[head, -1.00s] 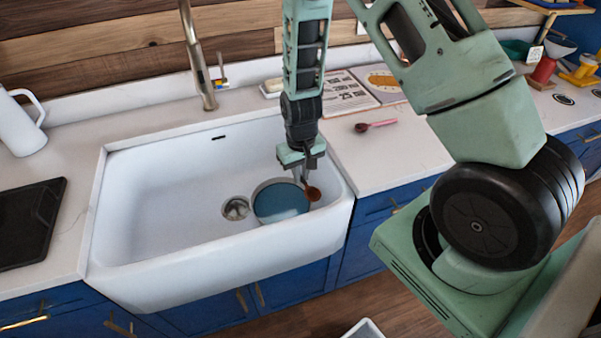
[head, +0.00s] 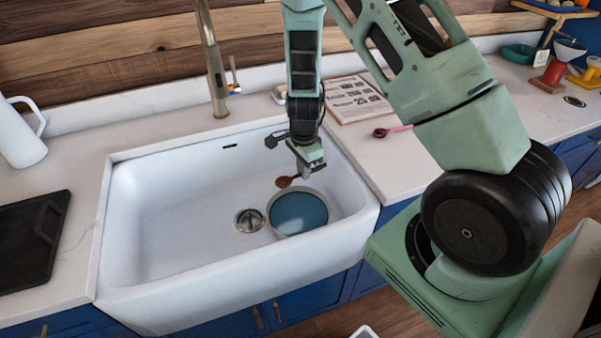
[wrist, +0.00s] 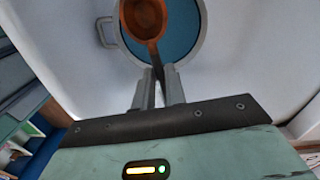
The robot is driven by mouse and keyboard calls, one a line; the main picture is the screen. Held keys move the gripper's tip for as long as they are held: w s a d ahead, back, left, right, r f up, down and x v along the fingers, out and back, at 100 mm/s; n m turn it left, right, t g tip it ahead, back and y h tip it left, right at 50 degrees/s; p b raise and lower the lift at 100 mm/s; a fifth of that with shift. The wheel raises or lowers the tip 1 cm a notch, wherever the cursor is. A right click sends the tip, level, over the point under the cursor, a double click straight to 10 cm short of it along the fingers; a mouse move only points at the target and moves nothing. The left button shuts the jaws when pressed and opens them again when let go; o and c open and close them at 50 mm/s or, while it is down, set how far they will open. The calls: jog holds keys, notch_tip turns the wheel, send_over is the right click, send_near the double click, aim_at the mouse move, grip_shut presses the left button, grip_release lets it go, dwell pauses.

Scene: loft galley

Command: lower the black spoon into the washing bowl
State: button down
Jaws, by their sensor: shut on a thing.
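My gripper (head: 304,172) is shut on a spoon with a brown, wood-coloured head (head: 284,182); no black spoon shows. In the wrist view the spoon's head (wrist: 143,17) points away from the fingertips (wrist: 158,74), and its darker handle runs between them. The washing bowl (head: 271,222) is a round grey-rimmed vessel with blue inside, standing in the white sink right of the drain. It also shows in the wrist view (wrist: 203,38), behind the spoon, with a side handle. In the head view the spoon's head appears just beyond the bowl's back rim; its exact height is unclear.
The white sink (head: 160,215) has open floor left of the drain (head: 248,220). The tap (head: 215,70) rises behind it. A dark red spoon with a pink handle (head: 381,133) lies on the right counter near an open book (head: 357,98). A black board (head: 30,240) lies at left.

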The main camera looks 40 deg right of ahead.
jog(key=shift+w+d+m, duration=0.1)
jog(key=shift+m, duration=0.4)
jog(key=shift+f, duration=0.25)
notch_tip(320, 180, down, 10)
jog(key=b, duration=0.9)
jog(key=shift+r, duration=0.2)
jog(key=shift+f+b, duration=2.75)
jog(key=shift+f, duration=1.05)
jog(key=shift+d, duration=0.1)
